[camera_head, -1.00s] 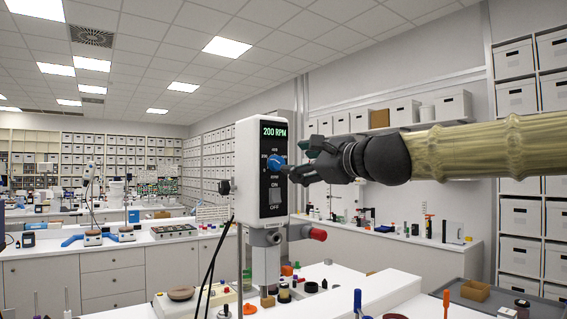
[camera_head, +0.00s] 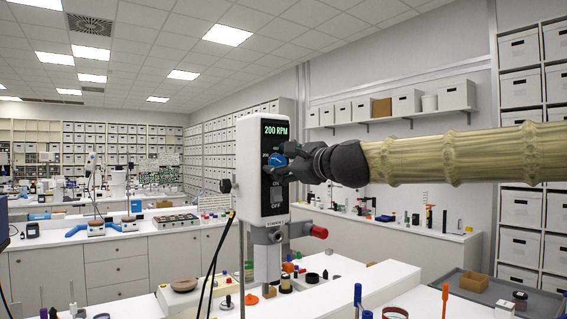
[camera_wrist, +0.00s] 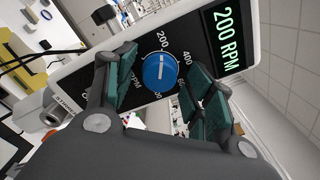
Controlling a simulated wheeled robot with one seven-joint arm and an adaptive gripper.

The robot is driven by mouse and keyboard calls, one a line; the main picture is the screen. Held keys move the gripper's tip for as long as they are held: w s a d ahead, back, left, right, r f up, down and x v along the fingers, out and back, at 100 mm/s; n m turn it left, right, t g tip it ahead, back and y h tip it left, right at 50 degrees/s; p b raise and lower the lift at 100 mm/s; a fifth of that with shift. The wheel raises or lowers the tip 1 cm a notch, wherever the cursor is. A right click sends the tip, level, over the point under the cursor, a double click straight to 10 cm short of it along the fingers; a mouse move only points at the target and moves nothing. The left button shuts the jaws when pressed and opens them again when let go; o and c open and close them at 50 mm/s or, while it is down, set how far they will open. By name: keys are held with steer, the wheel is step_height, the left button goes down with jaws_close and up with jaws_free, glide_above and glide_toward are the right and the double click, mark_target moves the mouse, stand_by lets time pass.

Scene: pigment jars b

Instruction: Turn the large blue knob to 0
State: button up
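The large blue knob (camera_wrist: 160,72) sits on the black face of a white overhead stirrer (camera_head: 243,190). In the wrist view its white pointer line is aimed near the 200 mark, and the display (camera_wrist: 228,38) reads 200 RPM. My gripper (camera_wrist: 160,85) is open, with one green-padded finger on each side of the knob. A gap shows between the fingers and the knob in the wrist view. In the head view my gripper (camera_head: 287,155) reaches from the right and partly covers the knob (camera_head: 277,160). The 0 mark cannot be read clearly.
A red knob (camera_head: 319,232) sticks out from the stirrer's lower right side. An ON/OFF switch (camera_head: 276,195) lies below the blue knob. Jars and small tools stand on the white bench below. Black cables hang left of the stirrer.

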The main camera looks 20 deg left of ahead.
steer(key=c, duration=0.9)
steer(key=shift+o, duration=0.2)
steer(key=shift+f+b, duration=0.1)
steer(key=shift+b, duration=0.2)
steer(key=n+b, duration=0.2)
steer(key=n, duration=0.1)
steer(key=n+b, duration=0.2)
steer(key=n, duration=0.1)
steer(key=shift+f+n, duration=0.1)
steer(key=shift+n, duration=0.3)
steer(key=n+b, duration=0.3)
steer(key=n, duration=0.1)
steer(key=shift+n, duration=0.7)
steer(key=o, duration=1)
